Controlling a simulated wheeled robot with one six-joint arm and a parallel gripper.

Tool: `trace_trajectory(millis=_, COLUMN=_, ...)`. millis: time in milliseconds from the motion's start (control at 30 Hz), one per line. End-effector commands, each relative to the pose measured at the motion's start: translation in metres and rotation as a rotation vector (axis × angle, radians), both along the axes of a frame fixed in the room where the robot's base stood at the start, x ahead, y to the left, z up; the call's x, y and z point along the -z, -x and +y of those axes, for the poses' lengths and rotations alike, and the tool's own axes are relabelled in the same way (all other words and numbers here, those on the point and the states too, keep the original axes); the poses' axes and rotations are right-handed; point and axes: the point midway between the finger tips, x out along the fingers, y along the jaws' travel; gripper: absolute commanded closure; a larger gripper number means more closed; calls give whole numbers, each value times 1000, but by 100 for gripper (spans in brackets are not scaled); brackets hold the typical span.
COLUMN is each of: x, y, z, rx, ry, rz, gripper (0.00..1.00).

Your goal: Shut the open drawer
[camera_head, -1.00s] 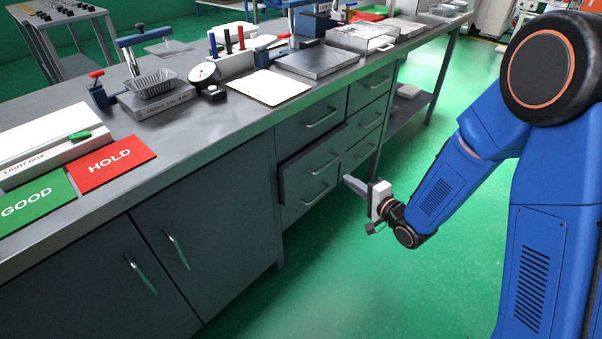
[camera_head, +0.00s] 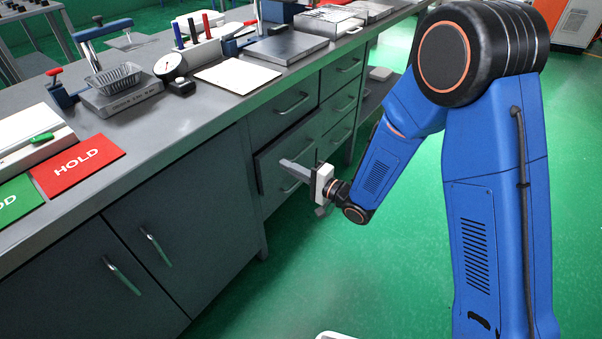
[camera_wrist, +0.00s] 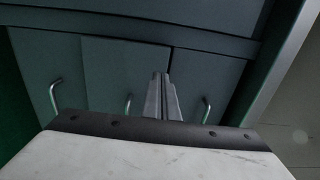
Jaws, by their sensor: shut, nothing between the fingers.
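The open drawer (camera_head: 267,173) is the middle one in the left column of the grey bench. Its front stands slightly proud of the fronts around it. It seems to be the middle panel (camera_wrist: 105,75) in the wrist view. My gripper (camera_head: 284,163) is shut and empty, with its fingers pointing at this drawer's front and covering part of it. In the wrist view the closed fingers (camera_wrist: 162,97) overlap the edge between the middle and right panels. Whether the fingertips touch the front is not clear.
Cupboard doors (camera_head: 165,225) with upright handles are left of the drawers. The worktop (camera_head: 160,125) holds a HOLD card (camera_head: 75,165), a dial gauge (camera_head: 175,75), a foil tray (camera_head: 115,78) and a white sheet (camera_head: 238,77). Green floor (camera_head: 400,250) in front of the bench is clear.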

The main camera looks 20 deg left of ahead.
Motion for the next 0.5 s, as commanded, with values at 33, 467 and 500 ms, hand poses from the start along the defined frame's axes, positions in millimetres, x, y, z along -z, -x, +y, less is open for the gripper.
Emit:
trace_trajectory(millis=33, x=0, y=-2, z=9, rx=-2, ry=-1, rz=0, gripper=100)
trace_trajectory(millis=467, x=0, y=-16, z=43, rx=1, ry=0, rz=0, gripper=100)
trace_trajectory(millis=500, x=0, y=-16, z=44, rx=1, ry=0, rz=0, gripper=100)
